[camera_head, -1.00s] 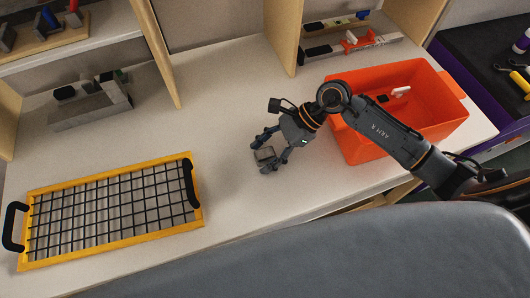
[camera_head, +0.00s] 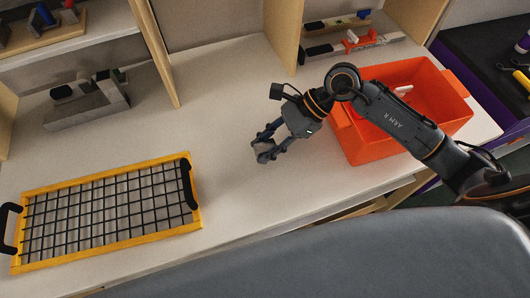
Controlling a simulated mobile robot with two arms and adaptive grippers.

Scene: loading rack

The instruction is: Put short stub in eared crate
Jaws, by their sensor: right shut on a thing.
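The eared crate is an orange open bin (camera_head: 368,151) at the right of the table, with a tab at its right rim. Some small white and dark things show inside it, partly hidden by my right arm. My right gripper (camera_head: 265,150) is left of the crate, pointing down and left over the bare table. It is shut on a small grey piece, which looks like the short stub (camera_head: 266,156). The fingers partly hide the piece, and I cannot tell whether it is clear of the table. My left gripper is not in view.
A yellow-framed black wire tray (camera_head: 105,254) with black handles lies at the left. A grey block assembly (camera_head: 88,104) stands at the back left. The table middle is clear.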

